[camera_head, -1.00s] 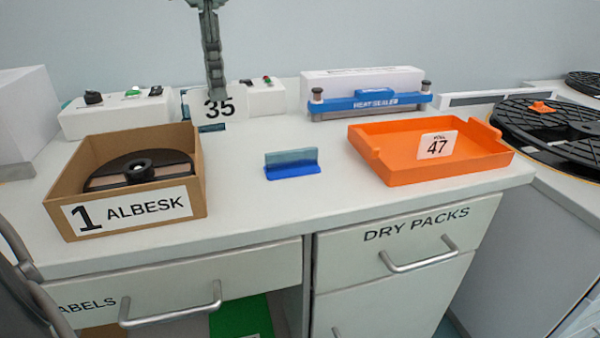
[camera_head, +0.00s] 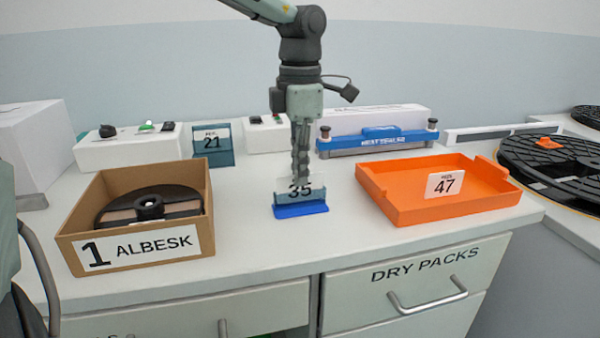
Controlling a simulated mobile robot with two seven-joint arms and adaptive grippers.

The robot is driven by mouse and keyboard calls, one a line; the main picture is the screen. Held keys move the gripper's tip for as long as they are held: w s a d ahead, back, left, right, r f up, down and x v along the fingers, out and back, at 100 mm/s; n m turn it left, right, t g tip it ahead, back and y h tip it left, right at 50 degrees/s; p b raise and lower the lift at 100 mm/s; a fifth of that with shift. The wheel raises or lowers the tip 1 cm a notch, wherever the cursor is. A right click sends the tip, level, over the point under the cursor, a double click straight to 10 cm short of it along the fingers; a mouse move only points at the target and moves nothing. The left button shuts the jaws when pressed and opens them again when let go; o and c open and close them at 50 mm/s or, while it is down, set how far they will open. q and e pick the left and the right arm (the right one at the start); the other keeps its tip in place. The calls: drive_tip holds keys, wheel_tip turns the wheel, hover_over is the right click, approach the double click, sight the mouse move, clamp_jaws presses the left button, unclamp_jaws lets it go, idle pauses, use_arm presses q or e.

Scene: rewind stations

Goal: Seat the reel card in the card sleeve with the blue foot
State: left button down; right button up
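The reel card (camera_head: 317,184), a small pale card numbered 35, is upright at the card sleeve with the blue foot (camera_head: 300,210). The sleeve stands on the counter between the cardboard box and the orange tray. My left gripper (camera_head: 301,172) is directly above the sleeve, pointing down, with its fingers closed on the card's upper part. The card's lower part overlaps the sleeve's teal upper part. I cannot tell how deep it sits in the slot. My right gripper is not in view.
A cardboard box (camera_head: 75,254) labelled 1 ALBESK holds a black reel at left. An orange tray (camera_head: 400,212) with card 47 stands at right. Another sleeve (camera_head: 226,158) with card 21 and a blue heat sealer (camera_head: 375,140) are behind. The counter front is clear.

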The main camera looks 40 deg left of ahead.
use_arm(q)
drive_tip(key=shift+f, duration=0.55)
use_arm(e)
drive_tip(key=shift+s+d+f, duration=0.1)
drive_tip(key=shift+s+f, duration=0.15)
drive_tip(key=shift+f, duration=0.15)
use_arm(q)
drive_tip(key=shift+f, duration=0.1)
drive_tip(key=c, duration=2.1)
unclamp_jaws()
drive_tip(key=o, duration=0.4)
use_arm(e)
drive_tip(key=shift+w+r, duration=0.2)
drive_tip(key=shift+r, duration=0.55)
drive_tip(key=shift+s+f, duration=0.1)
